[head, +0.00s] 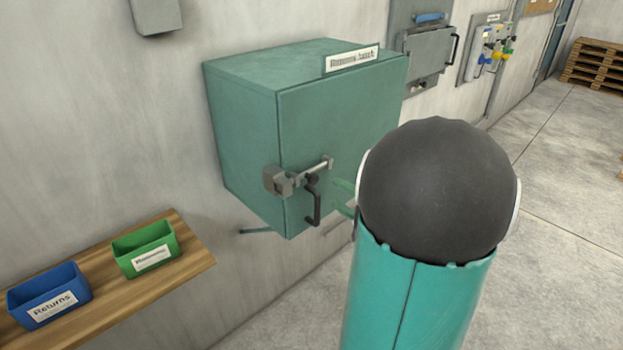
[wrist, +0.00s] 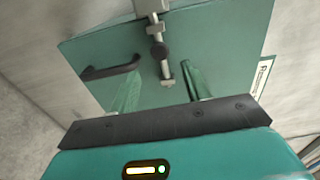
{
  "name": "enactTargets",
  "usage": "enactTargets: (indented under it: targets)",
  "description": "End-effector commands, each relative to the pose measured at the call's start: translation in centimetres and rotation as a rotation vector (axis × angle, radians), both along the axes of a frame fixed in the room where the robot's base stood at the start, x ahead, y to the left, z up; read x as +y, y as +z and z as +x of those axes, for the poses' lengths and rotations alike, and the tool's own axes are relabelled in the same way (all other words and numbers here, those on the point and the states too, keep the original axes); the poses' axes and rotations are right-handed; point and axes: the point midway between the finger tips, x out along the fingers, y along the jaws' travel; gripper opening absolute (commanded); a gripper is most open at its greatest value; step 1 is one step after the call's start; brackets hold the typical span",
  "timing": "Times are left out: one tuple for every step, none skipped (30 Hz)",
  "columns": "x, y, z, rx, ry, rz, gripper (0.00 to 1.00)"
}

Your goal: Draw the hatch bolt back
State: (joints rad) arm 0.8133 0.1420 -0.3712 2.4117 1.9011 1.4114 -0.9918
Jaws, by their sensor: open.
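The green cabinet (head: 240,120) hangs on the wall, its hatch door (head: 340,110) closed. A grey metal bolt (head: 322,166) lies across the door's lower left part, its left end at a grey block (head: 275,180) at the cabinet edge. A dark round knob (head: 313,179) sits on the bolt; it shows in the wrist view (wrist: 158,51). A black pull handle (head: 316,206) is just below the bolt. My gripper (head: 346,198) is open and empty in front of the door, right of the knob. In the wrist view its fingers (wrist: 163,76) flank the bolt's free end, apart from the knob.
A wooden shelf (head: 190,278) at lower left carries a blue Returns bin (head: 48,292) and a green bin (head: 146,249). A grey wall box (head: 428,58) and a panel with coloured items (head: 489,50) are beyond the cabinet.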

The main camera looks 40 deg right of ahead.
Motion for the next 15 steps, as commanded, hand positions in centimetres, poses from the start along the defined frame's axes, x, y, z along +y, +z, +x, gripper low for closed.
enactTargets:
  targets:
    - [0.2,-0.1,1.1,0.001,0.005,0.001,0.48]
    - [0.2,0.0,1.7,0.000,0.005,0.001,0.48]
    - [0.1,-0.1,2.5,0.002,0.004,0.000,0.48]
    - [0.2,-0.1,3.1,0.001,0.003,0.001,0.48]
    - [0.3,0.0,3.7,0.001,0.005,0.001,0.48]
    - [0.3,0.0,4.6,0.001,0.004,0.001,0.48]
    - [0.2,-0.1,5.1,0.001,0.003,0.001,0.48]
    - [0.3,-0.1,5.7,0.001,0.004,0.001,0.48]
    - [0.3,-0.1,6.5,0.001,0.004,0.001,0.48]
    - [0.4,0.0,7.0,0.001,0.004,0.001,0.48]
    - [0.3,0.0,7.5,0.001,0.003,0.001,0.48]
    - [0.3,0.0,8.1,0.001,0.002,0.001,0.48]
    - [0.3,-0.1,8.4,0.001,0.003,0.001,0.48]
    - [0.4,-0.1,8.8,0.001,0.003,0.001,0.48]
    - [0.4,-0.1,9.2,0.001,0.002,0.001,0.48]
